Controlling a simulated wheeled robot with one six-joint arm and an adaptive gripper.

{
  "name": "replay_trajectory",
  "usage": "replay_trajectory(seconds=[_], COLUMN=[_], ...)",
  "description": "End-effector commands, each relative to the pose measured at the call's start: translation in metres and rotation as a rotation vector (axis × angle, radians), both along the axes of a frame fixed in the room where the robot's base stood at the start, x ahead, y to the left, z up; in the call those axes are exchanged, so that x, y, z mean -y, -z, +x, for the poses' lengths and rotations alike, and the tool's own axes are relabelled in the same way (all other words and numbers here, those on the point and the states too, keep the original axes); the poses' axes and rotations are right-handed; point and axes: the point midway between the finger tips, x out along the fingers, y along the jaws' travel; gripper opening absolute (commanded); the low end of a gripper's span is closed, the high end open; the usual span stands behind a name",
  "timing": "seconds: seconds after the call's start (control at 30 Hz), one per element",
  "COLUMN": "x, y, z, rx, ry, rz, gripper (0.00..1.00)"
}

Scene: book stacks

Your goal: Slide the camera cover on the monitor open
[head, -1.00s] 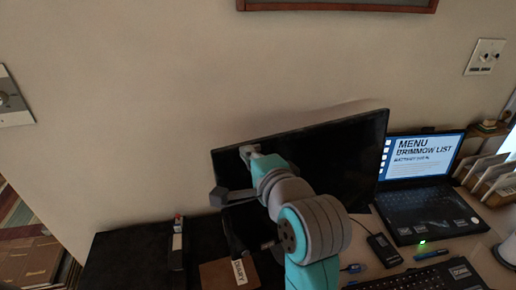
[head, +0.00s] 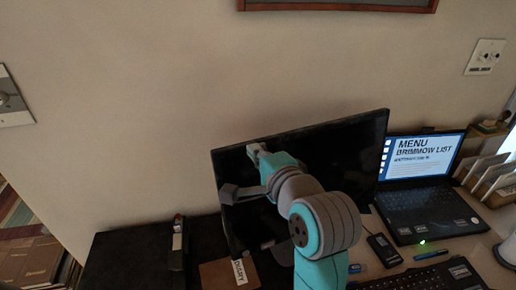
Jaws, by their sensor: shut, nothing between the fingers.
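The black monitor (head: 345,150) stands tilted in the picture against the wall, its dark screen facing me. My gripper (head: 253,149) is at the upper left part of the monitor, just below its top edge. It is shut and appears to hold nothing. I cannot tell whether it touches the monitor. I cannot make out the camera cover; it may be too small to see or hidden behind my gripper. My arm hides the lower left and middle of the screen.
A laptop (head: 424,205) with a lit screen stands right of the monitor. A keyboard (head: 430,278), a blue marker (head: 433,254) and a small black device (head: 384,249) lie in front.

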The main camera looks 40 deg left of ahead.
Motion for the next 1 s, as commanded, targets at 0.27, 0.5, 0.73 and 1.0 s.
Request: replay_trajectory(seconds=[0.27, 0.5, 0.73, 1.0], x=[0.003, 0.006, 0.018, 0.032], y=[0.0, -0.001, -0.004, -0.007], z=[0.005, 0.004, -0.006, -0.017], rx=[0.0, 0.0, 0.002, 0.0], ry=[0.002, 0.001, 0.001, 0.001], rz=[0.0, 0.0, 0.001, 0.001], gripper=[0.0, 0.0, 0.0, 0.0])
